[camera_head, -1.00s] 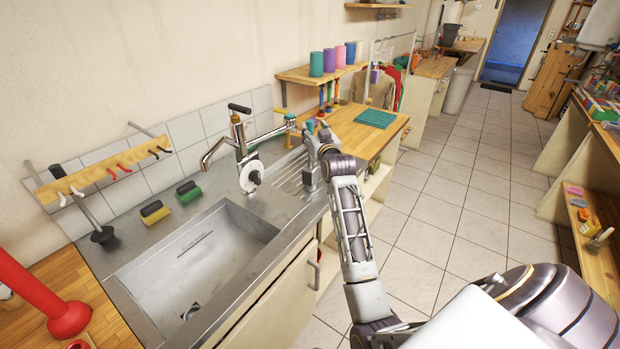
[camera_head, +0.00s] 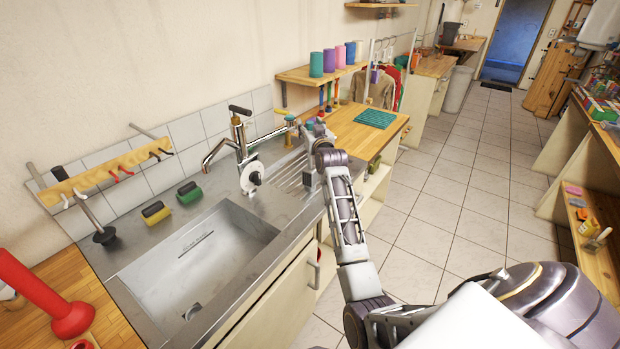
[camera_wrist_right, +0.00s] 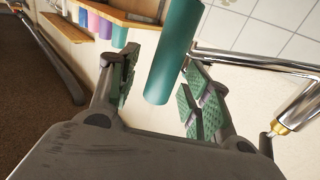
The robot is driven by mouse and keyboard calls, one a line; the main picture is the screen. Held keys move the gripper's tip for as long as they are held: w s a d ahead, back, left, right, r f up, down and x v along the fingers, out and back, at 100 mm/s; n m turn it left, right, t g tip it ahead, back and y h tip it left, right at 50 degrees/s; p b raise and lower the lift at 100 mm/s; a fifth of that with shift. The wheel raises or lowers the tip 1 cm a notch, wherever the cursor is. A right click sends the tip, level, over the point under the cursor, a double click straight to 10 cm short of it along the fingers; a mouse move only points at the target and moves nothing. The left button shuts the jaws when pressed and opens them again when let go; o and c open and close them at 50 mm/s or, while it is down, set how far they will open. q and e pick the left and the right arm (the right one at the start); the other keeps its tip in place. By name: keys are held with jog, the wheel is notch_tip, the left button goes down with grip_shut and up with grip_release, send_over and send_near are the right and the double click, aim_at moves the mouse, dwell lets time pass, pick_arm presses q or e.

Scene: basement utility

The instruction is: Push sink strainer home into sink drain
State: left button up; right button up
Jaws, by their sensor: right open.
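The sink drain (camera_head: 193,311) is a dark round opening in the floor of the steel sink (camera_head: 190,265), at the bottom of the head view. My right gripper (camera_head: 306,134) is over the ribbed drainboard, right of the tap; its fingers are hard to make out there. In the right wrist view the gripper (camera_wrist_right: 160,92) is open, with green-padded fingers apart. A teal cylinder (camera_wrist_right: 172,50) shows in the gap between them, with no clear contact. My left gripper is not in view.
The tap (camera_head: 240,150) stands behind the sink, left of my right gripper. Two sponges (camera_head: 155,212) lie on the rear ledge. A red plunger (camera_head: 65,310) is at lower left. A shelf with coloured cups (camera_head: 330,62) hangs behind. The basin is clear.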

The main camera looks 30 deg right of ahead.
jog(key=shift+w, duration=0.1)
dwell(0.4)
grip_shut()
